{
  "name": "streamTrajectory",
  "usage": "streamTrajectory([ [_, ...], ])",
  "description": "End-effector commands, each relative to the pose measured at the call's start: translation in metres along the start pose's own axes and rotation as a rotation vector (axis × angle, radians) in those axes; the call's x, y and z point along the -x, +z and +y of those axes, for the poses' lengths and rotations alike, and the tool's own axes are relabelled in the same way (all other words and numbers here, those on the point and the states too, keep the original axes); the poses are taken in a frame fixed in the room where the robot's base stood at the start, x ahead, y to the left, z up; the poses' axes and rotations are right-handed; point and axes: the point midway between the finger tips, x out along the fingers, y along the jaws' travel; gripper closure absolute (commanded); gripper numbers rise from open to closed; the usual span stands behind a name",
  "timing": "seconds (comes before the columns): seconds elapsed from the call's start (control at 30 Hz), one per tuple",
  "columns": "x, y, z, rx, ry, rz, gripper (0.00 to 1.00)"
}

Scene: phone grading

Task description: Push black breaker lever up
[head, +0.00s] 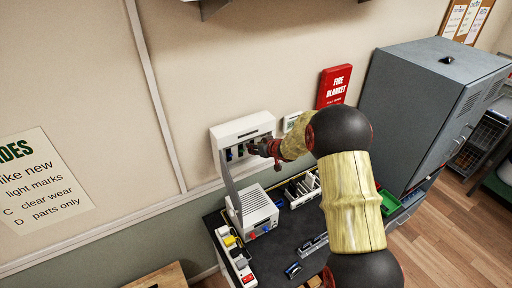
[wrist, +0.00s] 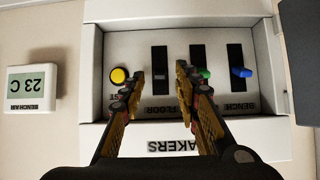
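The white breaker box (head: 240,130) is on the wall in the head view, its cover open. In the wrist view, which appears upside down, its recessed panel (wrist: 128,42) fills the middle. The black breaker lever (wrist: 159,73) sits in a dark vertical slot above the label "FLOOR". My gripper (wrist: 158,78) is open, with one finger on each side of the black lever. I cannot tell whether either finger touches it. In the head view my gripper (head: 264,148) is at the box front and hides part of the levers.
A blue lever (wrist: 241,72) is farther right. A yellow button (wrist: 119,75) is close to my left finger. A thermometer display (wrist: 32,88) is at left. Below the box is a cluttered dark bench (head: 285,248).

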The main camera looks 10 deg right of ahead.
Motion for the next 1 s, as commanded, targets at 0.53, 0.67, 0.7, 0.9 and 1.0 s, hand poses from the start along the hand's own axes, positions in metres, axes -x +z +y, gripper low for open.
streamTrajectory([
  [0.53,0.07,-0.001,0.001,-0.001,0.002,0.002,0.68],
  [0.67,0.093,-0.001,0.001,0.0,0.002,0.001,0.68],
  [0.7,0.099,-0.001,0.001,0.0,0.002,0.001,0.68],
  [0.9,0.117,0.0,0.0,-0.001,0.0,0.0,0.68],
  [1.0,0.119,0.0,0.0,-0.001,0.0,0.0,0.68],
])
